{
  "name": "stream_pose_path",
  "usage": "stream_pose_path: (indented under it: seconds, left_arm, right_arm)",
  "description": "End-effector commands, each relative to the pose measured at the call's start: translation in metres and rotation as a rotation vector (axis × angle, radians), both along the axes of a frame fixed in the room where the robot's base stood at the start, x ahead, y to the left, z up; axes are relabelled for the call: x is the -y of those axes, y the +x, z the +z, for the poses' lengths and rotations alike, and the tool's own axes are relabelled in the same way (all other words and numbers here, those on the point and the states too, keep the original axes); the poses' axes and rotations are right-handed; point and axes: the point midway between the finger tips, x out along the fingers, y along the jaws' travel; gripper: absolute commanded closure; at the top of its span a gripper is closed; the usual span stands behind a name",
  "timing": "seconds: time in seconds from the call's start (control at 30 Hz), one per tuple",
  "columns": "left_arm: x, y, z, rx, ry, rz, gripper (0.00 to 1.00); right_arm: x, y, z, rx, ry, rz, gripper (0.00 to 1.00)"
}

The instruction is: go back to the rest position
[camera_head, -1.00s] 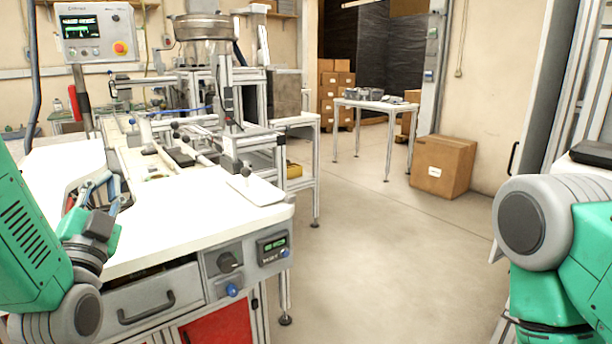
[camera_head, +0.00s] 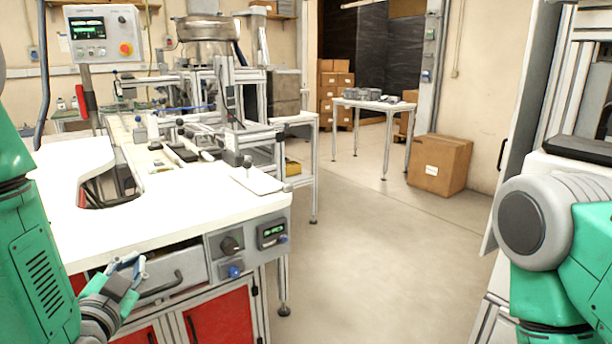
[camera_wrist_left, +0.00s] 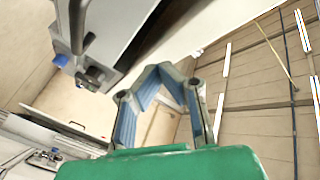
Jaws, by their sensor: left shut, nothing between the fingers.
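My left gripper (camera_head: 133,266) is in the lower left of the head view, in front of the workbench's drawer and below the edge of its white top (camera_head: 190,215). In the left wrist view its blue-padded fingers (camera_wrist_left: 158,72) are bent toward each other and meet at the tips, with nothing between them. It looks clear of the bench, though the gap is hard to judge. My right arm is at the right edge of the head view; its gripper is out of sight.
The bench front has a grey drawer (camera_head: 190,268), a control panel (camera_head: 246,244) with knobs, and red doors (camera_head: 222,315) below. A cardboard box (camera_head: 440,165) stands on the floor near the right wall. The floor (camera_head: 370,250) between bench and right arm is clear.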

Motion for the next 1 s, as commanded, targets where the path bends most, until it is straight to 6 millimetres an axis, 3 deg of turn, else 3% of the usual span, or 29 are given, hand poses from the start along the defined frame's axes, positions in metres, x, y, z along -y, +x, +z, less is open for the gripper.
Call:
stream_pose_path:
  seconds: [0.17, 0.27, 0.4, 0.5, 0.6, 0.73, 0.83, 1.0]
  left_arm:
    - [0.008, -0.031, -0.089, -0.28, -0.134, -0.01, 1.0]
    - [0.014, -0.066, -0.15, -0.488, -0.234, 0.01, 1.0]
    - [0.02, -0.136, -0.226, -0.795, -0.367, 0.083, 1.0]
    - [0.023, -0.195, -0.269, -1.01, -0.448, 0.165, 1.0]
    - [0.025, -0.25, -0.295, -1.187, -0.504, 0.255, 1.0]
    - [0.026, -0.301, -0.312, -1.341, -0.545, 0.351, 1.0]
    - [0.026, -0.32, -0.316, -1.397, -0.557, 0.392, 1.0]
    - [0.025, -0.326, -0.317, -1.415, -0.562, 0.407, 1.0]
  right_arm:
    - [0.0, 0.0, 0.0, 0.0, 0.0, 0.0, 1.0]
    - [0.0, 0.0, 0.0, 0.0, 0.0, 0.0, 1.0]
    - [0.0, 0.0, 0.0, 0.0, 0.0, 0.0, 1.0]
    - [0.0, 0.0, 0.0, 0.0, 0.0, 0.0, 1.0]
    - [0.0, 0.0, 0.0, 0.0, 0.0, 0.0, 1.0]
    - [0.0, 0.0, 0.0, 0.0, 0.0, 0.0, 1.0]
    - [0.0, 0.0, 0.0, 0.0, 0.0, 0.0, 1.0]
    - [0.0, 0.0, 0.0, 0.0, 0.0, 0.0, 1.0]
